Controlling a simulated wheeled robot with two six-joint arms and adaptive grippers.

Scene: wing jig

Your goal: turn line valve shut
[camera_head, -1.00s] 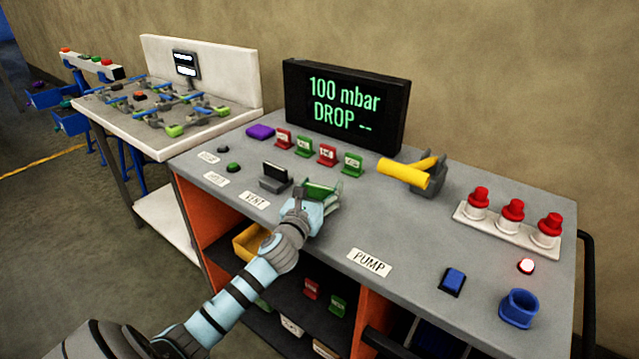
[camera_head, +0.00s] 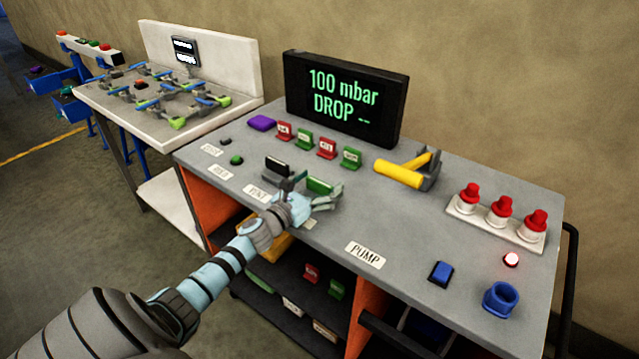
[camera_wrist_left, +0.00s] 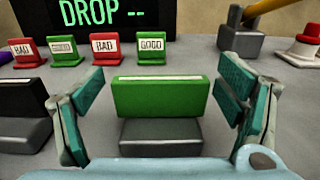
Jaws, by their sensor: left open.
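A yellow lever handle (camera_head: 398,173) on a grey base (camera_head: 430,181) stands on the bench top right of the display; I take it for the line valve, though no label on it is readable. My left gripper (camera_head: 311,193) is open, left of this lever and apart from it. In the left wrist view, the open jaws (camera_wrist_left: 161,92) stand on both sides of a green plate (camera_wrist_left: 161,97) on a grey block (camera_wrist_left: 161,138), with gaps on each side. The plate also shows in the head view (camera_head: 323,187). My right gripper is out of view.
The display (camera_head: 345,98) reads "100 mbar DROP --". Red and green tags (camera_head: 326,147) stand before it. A black plate in a grey holder (camera_head: 276,168) is close left of my gripper. Red-capped parts (camera_head: 500,208), a blue switch (camera_head: 441,272) and a blue cup (camera_head: 501,299) stand right.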

